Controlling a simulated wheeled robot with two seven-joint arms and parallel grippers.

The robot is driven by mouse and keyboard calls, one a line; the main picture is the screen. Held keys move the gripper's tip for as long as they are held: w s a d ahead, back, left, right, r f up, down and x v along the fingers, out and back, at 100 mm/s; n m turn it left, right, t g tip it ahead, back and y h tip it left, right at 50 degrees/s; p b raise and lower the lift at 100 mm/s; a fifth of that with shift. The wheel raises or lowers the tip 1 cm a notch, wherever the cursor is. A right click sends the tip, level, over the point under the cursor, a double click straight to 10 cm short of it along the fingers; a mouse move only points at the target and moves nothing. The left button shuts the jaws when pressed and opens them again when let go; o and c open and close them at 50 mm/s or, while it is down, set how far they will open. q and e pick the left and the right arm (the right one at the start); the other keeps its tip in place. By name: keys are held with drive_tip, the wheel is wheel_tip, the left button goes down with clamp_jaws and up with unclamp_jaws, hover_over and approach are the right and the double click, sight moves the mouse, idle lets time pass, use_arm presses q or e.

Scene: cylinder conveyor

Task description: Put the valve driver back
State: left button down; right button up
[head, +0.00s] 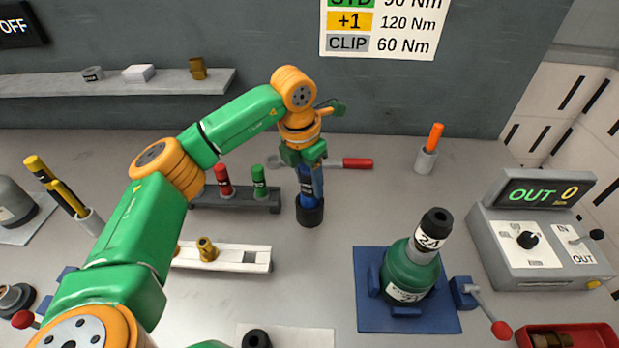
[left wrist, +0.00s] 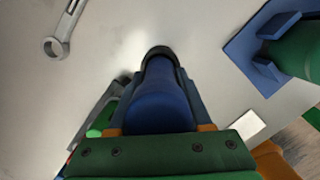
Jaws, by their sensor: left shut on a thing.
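The blue valve driver (head: 318,184) is held upright in my left gripper (head: 309,172), its wide black lower end (head: 309,212) pointing down. I cannot tell whether that end touches the table. In the left wrist view the blue body (left wrist: 160,95) lies between the fingers, with a dark ring at its far end. A dark rack (head: 232,205) stands just left of it, holding a red-handled driver (head: 222,178) and a green-handled driver (head: 259,182). In the left wrist view the rack (left wrist: 100,108) is partly hidden behind my gripper. My right gripper is not in view.
A wrench with a red handle (head: 357,163) lies behind the driver. A white rail (head: 222,258) with a brass fitting is in front of the rack. A green bottle-shaped valve (head: 408,272) stands on a blue fixture (head: 438,316) at right.

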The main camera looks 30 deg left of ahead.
use_arm(q)
drive_tip(key=shift+f+b, duration=0.7)
drive_tip(key=shift+f, duration=0.25)
drive_tip(key=c, duration=0.6)
unclamp_jaws()
drive_tip(key=o, duration=0.3)
drive_tip(key=shift+r, duration=0.1)
drive_tip(key=shift+o, duration=0.2)
drive_tip(key=shift+s, duration=0.1)
wheel_tip(320, 180, up, 6)
drive_tip(key=p, duration=0.5)
